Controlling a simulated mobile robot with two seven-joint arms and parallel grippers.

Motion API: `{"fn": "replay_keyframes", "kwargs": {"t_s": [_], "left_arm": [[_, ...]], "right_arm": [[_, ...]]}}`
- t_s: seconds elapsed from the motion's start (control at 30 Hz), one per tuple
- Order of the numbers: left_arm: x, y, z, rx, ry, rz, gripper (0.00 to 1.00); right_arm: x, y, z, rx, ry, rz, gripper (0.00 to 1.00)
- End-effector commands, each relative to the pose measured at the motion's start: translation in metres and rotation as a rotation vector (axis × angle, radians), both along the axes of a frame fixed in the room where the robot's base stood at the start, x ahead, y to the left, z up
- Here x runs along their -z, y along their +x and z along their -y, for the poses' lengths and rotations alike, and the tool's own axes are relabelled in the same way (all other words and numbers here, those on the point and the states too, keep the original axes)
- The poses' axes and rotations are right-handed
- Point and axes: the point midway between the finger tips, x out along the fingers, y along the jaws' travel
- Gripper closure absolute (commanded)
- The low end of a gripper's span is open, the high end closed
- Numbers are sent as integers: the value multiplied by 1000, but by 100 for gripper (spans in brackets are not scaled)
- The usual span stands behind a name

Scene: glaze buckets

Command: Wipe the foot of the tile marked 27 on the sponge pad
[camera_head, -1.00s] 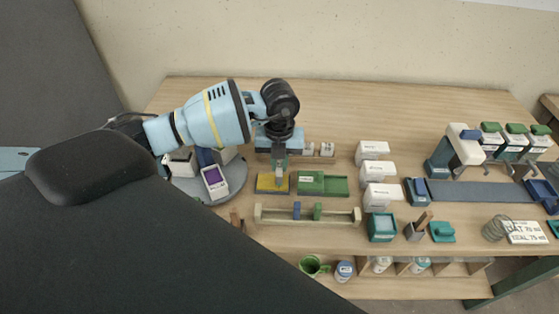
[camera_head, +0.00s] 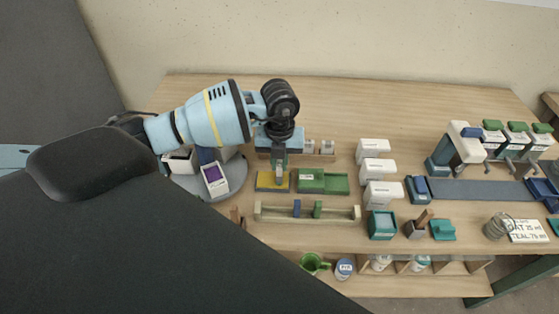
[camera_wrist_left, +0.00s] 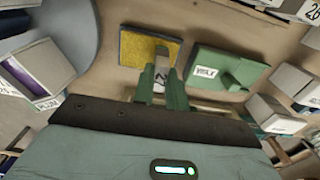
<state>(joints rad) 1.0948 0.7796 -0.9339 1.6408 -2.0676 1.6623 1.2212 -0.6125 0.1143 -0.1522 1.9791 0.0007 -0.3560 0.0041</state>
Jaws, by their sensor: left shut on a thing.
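The yellow sponge pad (camera_head: 263,182) lies in a dark tray on the table, also in the left wrist view (camera_wrist_left: 135,50). My left gripper (camera_head: 280,169) points down over the pad's right part and is shut on a small grey tile. In the left wrist view the tile (camera_wrist_left: 163,57) stands between the green fingertips (camera_wrist_left: 162,88), with a dark mark on a pale face that I cannot read fully. Its lower end is over or on the pad; I cannot tell whether it touches. My right gripper is not in view.
A green tray with a label (camera_head: 323,183) sits right beside the pad. A pale rail rack (camera_head: 335,214) is in front. White boxes (camera_head: 378,169) stand to the right. A round grey turntable (camera_head: 196,188) with a purple-labelled box (camera_head: 215,178) is at left.

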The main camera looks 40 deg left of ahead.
Motion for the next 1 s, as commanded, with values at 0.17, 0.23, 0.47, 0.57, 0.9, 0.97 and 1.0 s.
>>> {"fn": "replay_keyframes", "kwargs": {"t_s": [0.17, 0.23, 0.47, 0.57, 0.9, 0.97, 1.0], "left_arm": [[0, 0, 0, 0, 0, 0, 100], [0, 0, 0, 0, 0, 0, 100], [0, 0, 0, 0, 0, 0, 100], [0, 0, 0, 0, 0, 0, 100], [1, 0, 0, 0, -1, -1, 100], [1, 0, 0, 0, -1, -1, 100], [1, 0, 0, 0, -1, -1, 100]], "right_arm": [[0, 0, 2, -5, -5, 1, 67], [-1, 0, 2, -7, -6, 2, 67], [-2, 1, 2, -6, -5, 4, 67], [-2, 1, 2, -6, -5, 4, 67], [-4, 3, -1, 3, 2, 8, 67], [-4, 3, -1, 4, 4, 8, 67], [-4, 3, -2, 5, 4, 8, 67]]}}
